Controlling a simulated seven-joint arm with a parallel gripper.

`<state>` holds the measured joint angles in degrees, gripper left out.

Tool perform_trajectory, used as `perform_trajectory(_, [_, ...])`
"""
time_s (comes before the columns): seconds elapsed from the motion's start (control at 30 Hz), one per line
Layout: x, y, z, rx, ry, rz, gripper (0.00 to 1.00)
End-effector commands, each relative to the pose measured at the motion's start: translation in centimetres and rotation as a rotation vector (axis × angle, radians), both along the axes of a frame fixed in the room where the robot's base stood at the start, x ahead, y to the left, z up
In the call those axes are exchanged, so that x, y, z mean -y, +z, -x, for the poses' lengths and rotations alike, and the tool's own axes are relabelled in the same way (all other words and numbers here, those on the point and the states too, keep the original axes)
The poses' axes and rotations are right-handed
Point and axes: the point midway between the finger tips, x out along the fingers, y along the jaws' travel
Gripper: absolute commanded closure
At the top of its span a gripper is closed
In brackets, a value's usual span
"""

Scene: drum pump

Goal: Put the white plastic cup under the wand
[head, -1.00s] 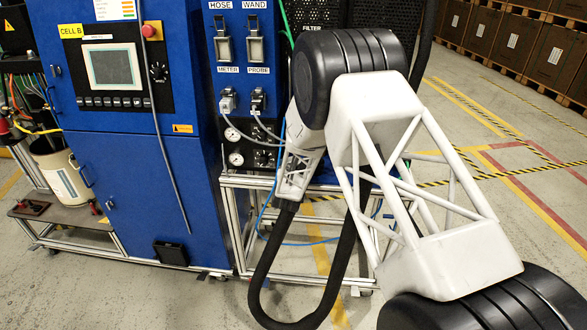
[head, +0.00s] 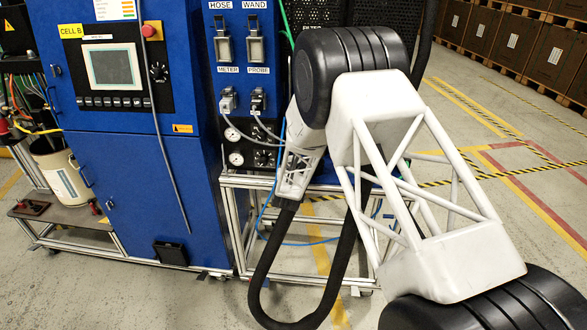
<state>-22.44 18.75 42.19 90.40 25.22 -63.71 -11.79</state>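I cannot make out a white plastic cup in the head view. A holder labelled WAND (head: 255,45) is on the blue panel, next to one labelled HOSE (head: 223,45). A thin grey rod or cable (head: 165,150) runs down the front of the blue cabinet; I cannot tell whether it is the wand. My arm's white lattice links and black joints fill the middle and right. The arm's far end goes behind its own joint in front of the panel, and my gripper does not show.
A blue cabinet (head: 135,190) with a screen stands at left. A white bucket (head: 60,173) sits on a low shelf (head: 65,216) left of it. A black hose (head: 262,280) loops down before the metal frame (head: 237,205). Brown crates (head: 505,45) stand at back right. The floor at right is open.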

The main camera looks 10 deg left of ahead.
Motion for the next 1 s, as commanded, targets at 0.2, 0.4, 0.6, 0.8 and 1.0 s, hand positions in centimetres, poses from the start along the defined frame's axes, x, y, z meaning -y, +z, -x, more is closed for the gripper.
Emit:
perform_trajectory(0.2, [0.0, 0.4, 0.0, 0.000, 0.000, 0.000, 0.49])
perform_trajectory(0.4, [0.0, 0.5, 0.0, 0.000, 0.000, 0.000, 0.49])
perform_trajectory(0.6, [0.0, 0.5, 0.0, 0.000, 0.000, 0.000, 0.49])
perform_trajectory(0.8, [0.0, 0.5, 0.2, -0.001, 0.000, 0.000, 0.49])
perform_trajectory(1.0, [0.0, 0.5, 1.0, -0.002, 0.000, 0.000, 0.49])
